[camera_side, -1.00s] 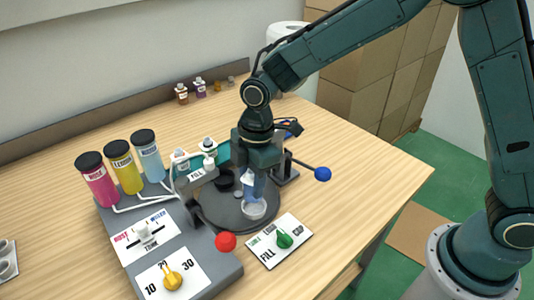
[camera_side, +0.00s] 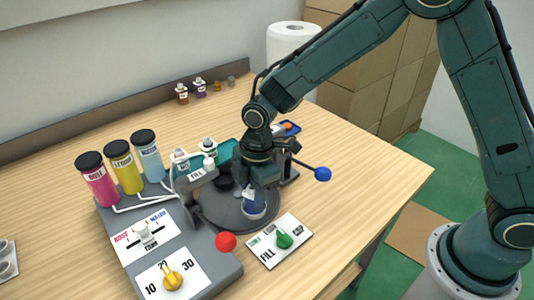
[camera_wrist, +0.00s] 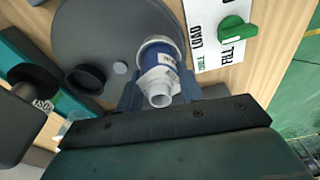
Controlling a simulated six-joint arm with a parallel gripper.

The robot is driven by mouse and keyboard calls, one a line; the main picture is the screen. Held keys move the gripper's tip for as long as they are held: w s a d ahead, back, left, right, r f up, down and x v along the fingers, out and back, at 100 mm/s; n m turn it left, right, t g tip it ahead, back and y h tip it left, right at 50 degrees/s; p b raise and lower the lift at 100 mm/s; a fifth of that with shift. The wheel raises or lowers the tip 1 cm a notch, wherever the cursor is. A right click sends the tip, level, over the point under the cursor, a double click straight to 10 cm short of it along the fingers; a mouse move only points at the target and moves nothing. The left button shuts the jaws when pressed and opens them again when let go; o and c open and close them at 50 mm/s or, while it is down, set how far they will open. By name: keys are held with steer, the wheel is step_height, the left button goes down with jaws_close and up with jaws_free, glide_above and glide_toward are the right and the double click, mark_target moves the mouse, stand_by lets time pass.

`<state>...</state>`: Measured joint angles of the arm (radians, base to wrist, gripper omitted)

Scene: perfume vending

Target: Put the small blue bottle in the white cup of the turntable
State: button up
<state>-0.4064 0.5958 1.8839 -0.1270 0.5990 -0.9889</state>
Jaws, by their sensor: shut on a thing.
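The small blue bottle (camera_wrist: 160,72) has a white label and a pale neck. My gripper (camera_wrist: 160,95) is shut on it; in the side view my gripper (camera_side: 255,190) points down over the turntable (camera_side: 215,210). The bottle (camera_side: 253,204) is upright, with its lower part in the white cup (camera_side: 257,215) on the turntable's front right. The cup's rim shows around the bottle's base in the wrist view (camera_wrist: 155,41). Whether the bottle rests on the cup's floor is hidden. A black cup (camera_side: 224,183) stands on the turntable further back.
A red ball knob (camera_side: 225,242) and a green-knobbed load/fill panel (camera_side: 280,242) lie close in front. Pink, yellow and light-blue cylinders (camera_side: 150,158) stand at left. A blue ball lever (camera_side: 322,174) sticks out right. The front right table is clear.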

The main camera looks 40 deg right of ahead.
steer(key=o, duration=1)
steer(key=shift+f, duration=0.1)
steer(key=r, duration=0.4)
steer(key=d+r, duration=0.1)
steer(key=r, duration=0.7)
steer(key=shift+d+r, duration=0.1)
steer(key=shift+d, duration=0.15)
steer(key=s+d+r+m+t, duration=0.3)
steer(key=s+d+r+m, duration=0.5)
steer(key=s+d+r, duration=0.3)
steer(key=s+d+m, duration=0.2)
steer(key=s+m, duration=0.1)
steer(key=s, duration=0.1)
steer(key=s+d+m+t+h, duration=0.1)
steer(key=s+d+m, duration=0.2)
steer(key=s, duration=0.1)
steer(key=s+d+m+t, duration=0.1)
steer(key=s+d+m, duration=0.1)
steer(key=s+d, duration=0.1)
steer(key=shift+s+d+f+m, duration=0.1)
steer(key=shift+s+f+m, duration=0.2)
steer(key=shift+s+m, duration=0.15)
